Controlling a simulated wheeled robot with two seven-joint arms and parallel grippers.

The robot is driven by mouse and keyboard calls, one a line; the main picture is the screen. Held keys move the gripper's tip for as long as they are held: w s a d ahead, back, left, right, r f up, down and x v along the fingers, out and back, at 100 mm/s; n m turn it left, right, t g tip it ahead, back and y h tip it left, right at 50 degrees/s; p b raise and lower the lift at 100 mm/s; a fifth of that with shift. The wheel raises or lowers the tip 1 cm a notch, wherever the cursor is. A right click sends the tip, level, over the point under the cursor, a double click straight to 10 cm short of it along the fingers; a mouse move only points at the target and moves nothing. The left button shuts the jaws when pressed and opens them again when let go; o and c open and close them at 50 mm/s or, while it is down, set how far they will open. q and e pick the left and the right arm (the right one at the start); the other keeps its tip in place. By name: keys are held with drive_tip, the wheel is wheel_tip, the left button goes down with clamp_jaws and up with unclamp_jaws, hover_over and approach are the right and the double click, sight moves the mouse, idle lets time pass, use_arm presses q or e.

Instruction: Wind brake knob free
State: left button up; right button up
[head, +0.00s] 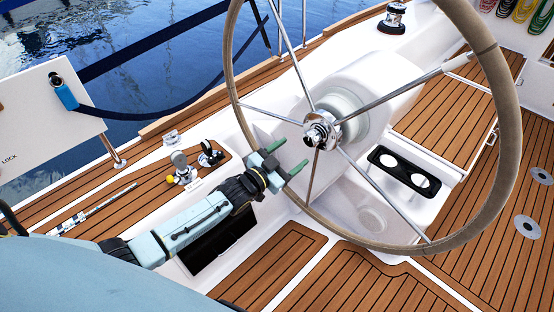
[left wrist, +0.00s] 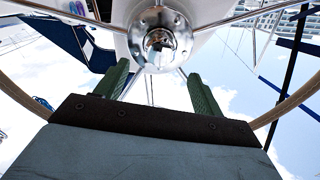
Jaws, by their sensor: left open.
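The chrome brake knob (head: 318,131) sits at the hub of the large steering wheel (head: 236,84), where the metal spokes meet. In the left wrist view the shiny round knob (left wrist: 160,44) is straight ahead, just beyond and between the fingertips. My left gripper (head: 290,157) is open and empty, with two green fingers pointing towards the hub from the lower left. Its fingers also show in the left wrist view (left wrist: 158,84). A gap appears to remain between fingers and knob. My right gripper is not in view.
The wheel's rim and spokes surround the hub. A white pedestal (head: 393,108) stands behind it. A winch (head: 392,18) is at the top, a lever fitting (head: 182,168) on the left deck, and a dark cup holder (head: 400,172) right of the hub.

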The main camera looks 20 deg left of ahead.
use_arm(q)
drive_tip(key=v, duration=0.5)
drive_tip(key=shift+s+p, duration=0.1)
drive_tip(key=shift+p, duration=0.25)
drive_tip(key=s+a+f+n+g+y, duration=0.1)
drive_tip(key=s+a+f+g+y, duration=0.15)
drive_tip(key=s+f, duration=0.5)
drive_tip(key=s+a+f+n+g+y, duration=0.1)
drive_tip(key=s+f+g, duration=0.25)
drive_tip(key=f, duration=0.75)
drive_tip(key=s+a+f+n+g+y, duration=0.1)
drive_tip(key=s+a+f+g+y, duration=0.1)
drive_tip(key=s+f, duration=0.6)
drive_tip(key=s+f+g, duration=0.4)
drive_tip(key=s+f, duration=0.2)
drive_tip(key=s, duration=0.7)
drive_tip(key=s+f+n+g+y, duration=0.1)
drive_tip(key=s+f+g, duration=0.3)
drive_tip(key=s, duration=1)
wheel_tip(320, 180, down, 3)
drive_tip(key=shift+a+r, duration=0.2)
drive_tip(key=shift+a, duration=0.15)
